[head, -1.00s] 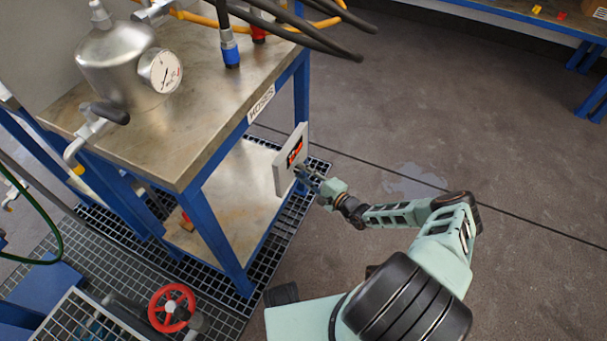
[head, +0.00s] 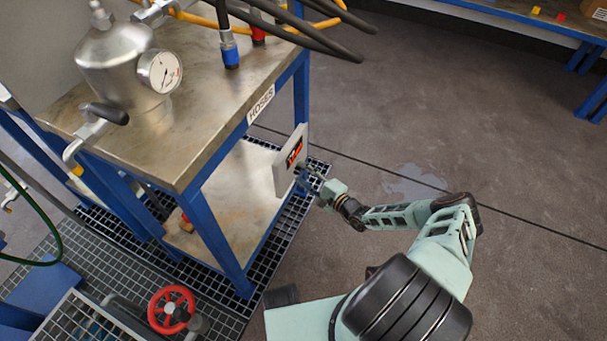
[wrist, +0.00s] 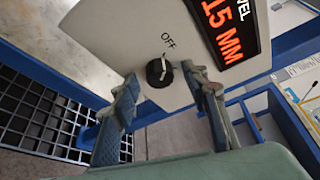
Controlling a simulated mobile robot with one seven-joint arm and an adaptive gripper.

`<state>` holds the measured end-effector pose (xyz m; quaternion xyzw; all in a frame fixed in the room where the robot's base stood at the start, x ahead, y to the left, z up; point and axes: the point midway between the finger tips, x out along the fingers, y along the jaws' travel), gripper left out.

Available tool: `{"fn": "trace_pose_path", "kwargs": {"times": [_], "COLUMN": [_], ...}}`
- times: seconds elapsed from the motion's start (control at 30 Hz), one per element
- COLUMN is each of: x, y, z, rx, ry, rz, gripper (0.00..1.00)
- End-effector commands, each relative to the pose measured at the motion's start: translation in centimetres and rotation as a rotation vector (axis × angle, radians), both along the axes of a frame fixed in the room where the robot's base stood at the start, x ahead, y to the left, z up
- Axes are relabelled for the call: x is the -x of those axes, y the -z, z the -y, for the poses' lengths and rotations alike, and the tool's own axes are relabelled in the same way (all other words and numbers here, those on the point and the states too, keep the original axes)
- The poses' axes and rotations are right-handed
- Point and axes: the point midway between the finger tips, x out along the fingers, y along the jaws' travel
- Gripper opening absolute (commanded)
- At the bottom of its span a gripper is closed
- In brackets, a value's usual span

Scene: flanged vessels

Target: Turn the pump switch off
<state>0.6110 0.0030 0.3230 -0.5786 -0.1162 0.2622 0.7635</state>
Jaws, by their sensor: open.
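The pump switch is a black round knob (wrist: 159,72) on a light grey panel (wrist: 120,30), with the word OFF printed beside it in the wrist view. A pale line on the knob is hard to read for direction. My gripper (wrist: 160,95) is open, with one finger on each side of the knob; I cannot tell whether either finger touches it. In the head view my gripper (head: 307,180) is at the panel (head: 283,176), which is fixed to the side of the blue-framed table. The knob is hidden there.
The panel carries a red digital display (wrist: 222,28) reading 15 MM. The table (head: 190,140) holds a metal vessel (head: 125,65) with a gauge, and dark hoses (head: 300,30) hang over its edge. A red handwheel (head: 171,309) is low in front. Floor to the right is clear.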

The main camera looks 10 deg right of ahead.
Motion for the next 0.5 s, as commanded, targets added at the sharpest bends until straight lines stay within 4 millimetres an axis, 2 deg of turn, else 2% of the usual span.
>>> {"fn": "trace_pose_path", "kwargs": {"times": [0.17, 0.5], "x": [1.2, 7.1], "y": [-0.2, -1.1], "z": [1.0, 4.7], "rx": [0.000, 0.000], "ry": [0.002, 0.003], "rz": [-0.001, 0.000], "gripper": [0.42, 0.42]}}
